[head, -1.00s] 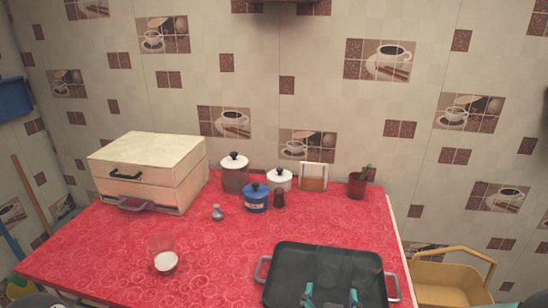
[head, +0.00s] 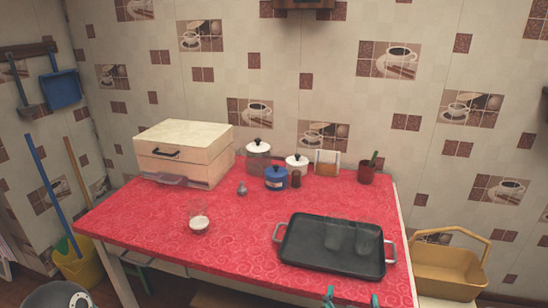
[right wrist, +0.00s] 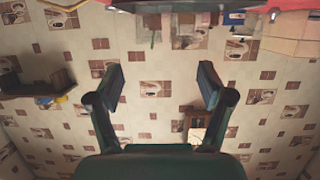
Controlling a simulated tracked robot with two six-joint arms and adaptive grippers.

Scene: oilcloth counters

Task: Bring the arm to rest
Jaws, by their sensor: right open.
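My right gripper (head: 351,300) shows only by its green fingertips at the bottom edge of the head view, in front of the counter's front edge and nearer me than the black tray (head: 305,255). In the right wrist view the gripper (right wrist: 162,86) is open, its two fingers wide apart with nothing between them. Two clear glasses (head: 338,237) stand side by side on the tray, apart from the gripper. My left gripper is not in view.
On the red counter (head: 150,225) are a glass with white contents (head: 199,225), a cream drawer box (head: 182,150), a blue pot (head: 276,179) and a dark red cup (head: 366,174). A yellow basket (head: 445,272) stands right of the counter. The counter's front left is clear.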

